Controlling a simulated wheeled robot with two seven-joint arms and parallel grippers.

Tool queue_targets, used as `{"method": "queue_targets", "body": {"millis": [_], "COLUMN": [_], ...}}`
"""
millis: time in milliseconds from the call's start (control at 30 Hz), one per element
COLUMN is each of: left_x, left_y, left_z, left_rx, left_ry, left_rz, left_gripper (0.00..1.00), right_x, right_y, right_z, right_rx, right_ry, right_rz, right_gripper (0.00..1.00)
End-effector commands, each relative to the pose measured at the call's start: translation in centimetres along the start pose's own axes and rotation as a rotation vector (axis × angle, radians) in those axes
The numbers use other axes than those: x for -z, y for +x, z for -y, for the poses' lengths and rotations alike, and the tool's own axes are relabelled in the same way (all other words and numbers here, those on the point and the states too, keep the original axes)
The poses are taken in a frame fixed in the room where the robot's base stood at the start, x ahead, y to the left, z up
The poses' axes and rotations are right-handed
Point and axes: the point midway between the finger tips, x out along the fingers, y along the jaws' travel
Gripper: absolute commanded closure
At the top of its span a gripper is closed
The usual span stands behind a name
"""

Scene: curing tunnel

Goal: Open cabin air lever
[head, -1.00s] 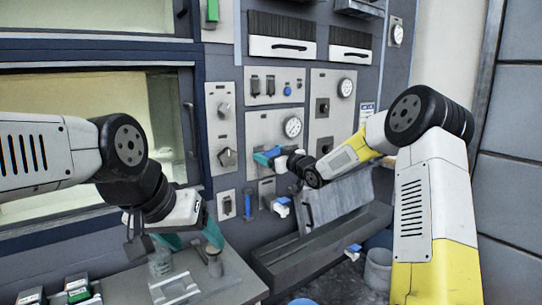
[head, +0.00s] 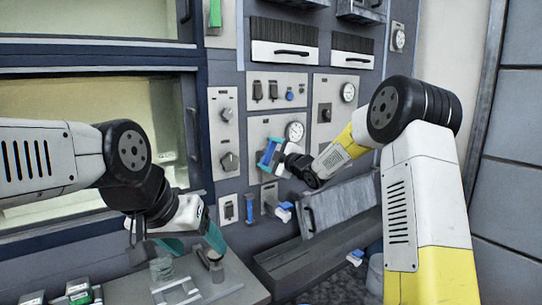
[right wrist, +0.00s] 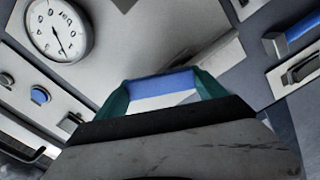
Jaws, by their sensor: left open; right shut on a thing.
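My right gripper (head: 268,154) is at the grey wall panel below a round gauge, its teal fingers shut on a blue and white lever handle. The held lever handle (right wrist: 162,86) shows between both fingertips in the right wrist view; its base is hidden by the gripper. No label on it can be read. My left gripper (head: 193,243) is open, with teal fingers apart, above the grey bench at lower left, away from the panel.
A round gauge (head: 294,131) is just above the right gripper. Other blue handles (head: 249,208) are lower on the wall. A hinged grey flap (head: 340,205) slopes over a trough at right.

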Motion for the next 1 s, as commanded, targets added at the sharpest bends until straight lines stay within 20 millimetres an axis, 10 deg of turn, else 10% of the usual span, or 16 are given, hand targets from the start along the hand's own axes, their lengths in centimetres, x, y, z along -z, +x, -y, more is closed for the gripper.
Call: {"method": "queue_targets", "body": {"millis": [1000], "left_x": [0.0], "left_y": [0.0], "left_z": [0.0], "left_rx": [0.000], "left_ry": [0.000], "left_rz": [0.000], "left_gripper": [0.32], "right_x": [1.4], "right_y": [0.0], "right_z": [0.6], "right_rx": [0.002], "right_ry": [-0.495], "right_rz": [0.001], "right_gripper": [0.92]}}
